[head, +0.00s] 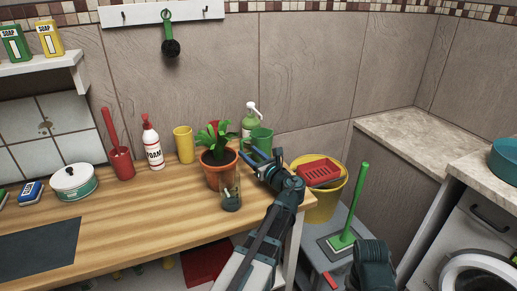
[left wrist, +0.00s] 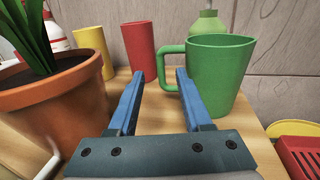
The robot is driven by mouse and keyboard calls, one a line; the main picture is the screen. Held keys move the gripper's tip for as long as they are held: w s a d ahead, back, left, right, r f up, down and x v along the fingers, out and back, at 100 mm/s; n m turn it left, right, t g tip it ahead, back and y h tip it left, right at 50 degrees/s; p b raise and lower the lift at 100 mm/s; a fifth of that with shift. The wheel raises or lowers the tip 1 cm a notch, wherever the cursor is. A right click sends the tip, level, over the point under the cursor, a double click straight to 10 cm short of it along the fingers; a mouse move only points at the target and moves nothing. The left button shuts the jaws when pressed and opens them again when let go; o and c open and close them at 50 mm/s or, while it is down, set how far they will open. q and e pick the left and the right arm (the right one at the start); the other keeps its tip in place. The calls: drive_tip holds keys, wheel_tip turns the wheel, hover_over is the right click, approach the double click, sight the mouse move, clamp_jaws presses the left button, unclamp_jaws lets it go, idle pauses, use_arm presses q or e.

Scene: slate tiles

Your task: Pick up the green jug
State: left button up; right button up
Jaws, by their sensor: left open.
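The green jug (head: 262,138) stands upright near the back right of the wooden table, in front of a green pump bottle. In the left wrist view the jug (left wrist: 222,75) is large, its handle on its left side. My left gripper (head: 264,156) is open and empty, just in front of the jug. In the left wrist view the right finger of my left gripper (left wrist: 158,85) overlaps the lower part of the handle, and the left finger is left of the jug. I cannot tell whether they touch. My right gripper's fingers do not show.
A potted plant (head: 219,170) stands close left of the gripper, with a glass jar (head: 231,197) in front. A red cup (left wrist: 138,50) and a yellow cup (left wrist: 90,50) stand behind. A yellow bucket (head: 328,205) with a red basket (head: 317,172) is beyond the table's right edge.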

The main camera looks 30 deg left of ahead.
sight(242, 146)
use_arm(q)
drive_tip(key=shift+w+a, duration=0.15)
drive_tip(key=shift+a, duration=0.2)
drive_tip(key=shift+a, duration=0.1)
drive_tip(key=x, duration=0.5)
drive_tip(key=shift+w+r, duration=0.1)
drive_tip(key=shift+w, duration=0.05)
clamp_jaws()
idle(1.1)
